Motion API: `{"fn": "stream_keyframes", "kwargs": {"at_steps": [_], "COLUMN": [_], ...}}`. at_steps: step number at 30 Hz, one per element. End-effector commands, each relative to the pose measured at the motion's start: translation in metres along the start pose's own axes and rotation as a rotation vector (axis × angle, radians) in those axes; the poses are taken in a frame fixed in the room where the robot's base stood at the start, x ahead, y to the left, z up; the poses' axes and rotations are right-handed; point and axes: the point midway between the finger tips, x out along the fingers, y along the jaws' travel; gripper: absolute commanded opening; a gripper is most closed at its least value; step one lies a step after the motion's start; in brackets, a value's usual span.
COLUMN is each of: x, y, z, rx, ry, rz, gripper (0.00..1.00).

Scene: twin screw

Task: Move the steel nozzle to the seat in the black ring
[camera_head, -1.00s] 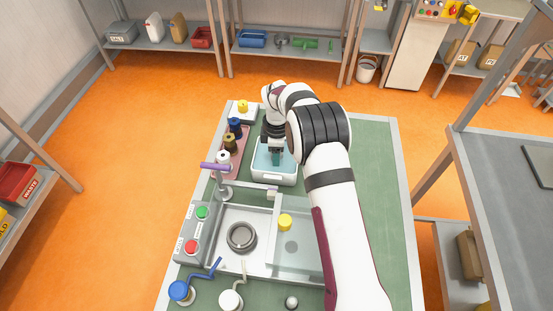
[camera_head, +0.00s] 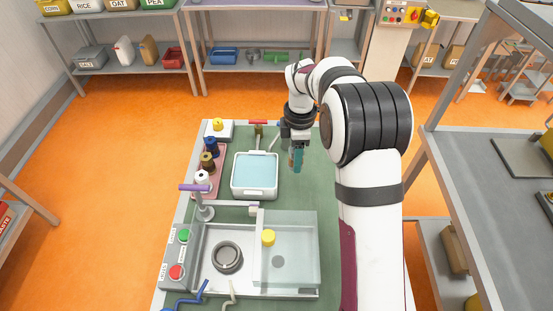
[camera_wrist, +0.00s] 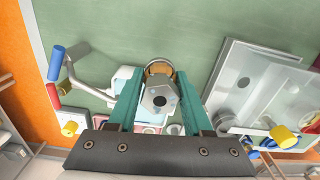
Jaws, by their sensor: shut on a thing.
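My gripper (camera_head: 297,160) is shut on the steel nozzle (camera_wrist: 158,100), which sits between the teal fingers in the wrist view. The nozzle shows a grey hexagonal face with a dark hole, and a brass-coloured part beyond it. In the head view the fingers mostly hide it. My gripper hangs over the green table, to the right of the white tub. A dark ring (camera_head: 228,271) lies in the left basin, nearer the camera and left of my gripper. Its centre looks grey; details of a seat are too small to tell.
The white tub (camera_head: 255,191) holds pale blue liquid. A rack left of it bears blue, brown and white spools. A purple-topped tap (camera_head: 195,187) reaches over the basins. A clear cover with a yellow knob (camera_head: 268,237) lies over the right basin. Green and red buttons are at left.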

Motion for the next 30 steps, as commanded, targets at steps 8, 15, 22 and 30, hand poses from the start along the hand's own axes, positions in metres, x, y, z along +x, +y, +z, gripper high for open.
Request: {"fn": "stream_keyframes", "kwargs": {"at_steps": [8,15,22,30], "x": [-0.059,-0.107,-0.135,-0.13], "y": [-0.028,-0.063,-0.093,-0.116], "z": [0.025,0.04,0.042,0.008], "rx": [0.446,0.921,1.23,1.143], "ry": [-0.001,-0.002,-0.002,-0.009], "rz": [0.005,0.002,0.002,0.0], "gripper": [0.0,0.0,0.0,0.0]}}
